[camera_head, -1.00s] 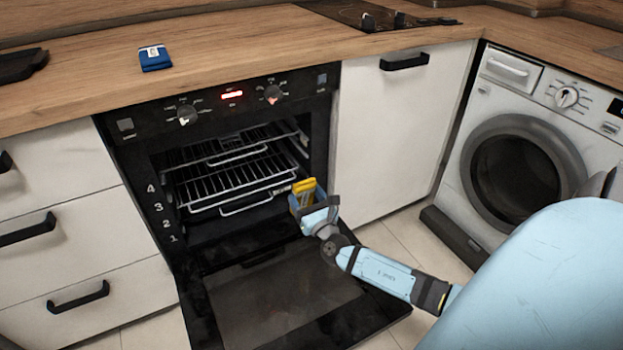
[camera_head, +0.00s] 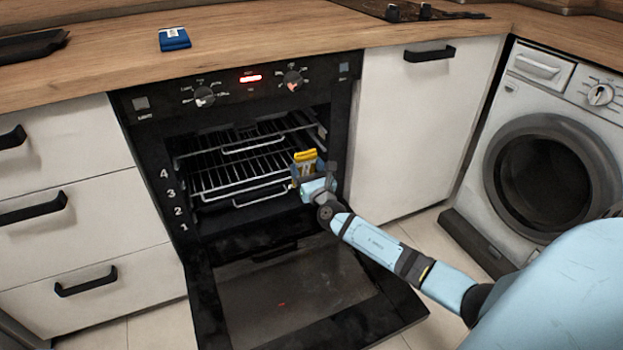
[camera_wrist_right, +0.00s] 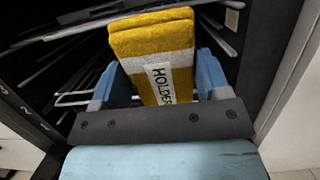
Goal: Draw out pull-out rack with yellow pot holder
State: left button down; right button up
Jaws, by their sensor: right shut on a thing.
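The yellow pot holder (camera_head: 305,156) is gripped by my right gripper (camera_head: 306,173). In the right wrist view, the folded pot holder (camera_wrist_right: 150,55) has a white lettered band and sits between the two blue fingers of my right gripper (camera_wrist_right: 158,82). The wire pull-out rack (camera_head: 240,172) is inside the open oven, with a wire handle loop along its front. The pot holder is at the rack's front right corner; I cannot tell whether it touches the wire. The pot holder hides part of the rack in the wrist view. My left gripper is not in view.
The oven door (camera_head: 300,295) hangs open below my right arm. Another wire handle (camera_head: 253,147) shows higher in the oven. A white cabinet (camera_head: 415,130) stands right of the oven, then a washing machine (camera_head: 548,165). A blue item (camera_head: 174,39) lies on the worktop.

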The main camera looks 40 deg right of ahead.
jog(key=shift+w+d+f+b, duration=0.1)
jog(key=shift+w+d+b, duration=0.1)
jog(key=shift+w, duration=0.25)
jog(key=shift+w+d+b, duration=0.1)
jog(key=shift+w+b, duration=0.05)
jog(key=shift+w, duration=0.3)
jog(key=shift+w+d, duration=0.15)
jog(key=shift+w, duration=0.65)
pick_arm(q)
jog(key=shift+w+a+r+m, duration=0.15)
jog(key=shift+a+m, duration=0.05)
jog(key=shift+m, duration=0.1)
pick_arm(e)
jog(key=w+d+f, duration=0.1)
jog(key=w+f, duration=0.3)
jog(key=w, duration=0.1)
jog(key=shift+d+f, duration=0.15)
jog(key=shift+f, duration=0.25)
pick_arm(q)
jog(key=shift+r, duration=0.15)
pick_arm(e)
jog(key=shift+s, duration=0.1)
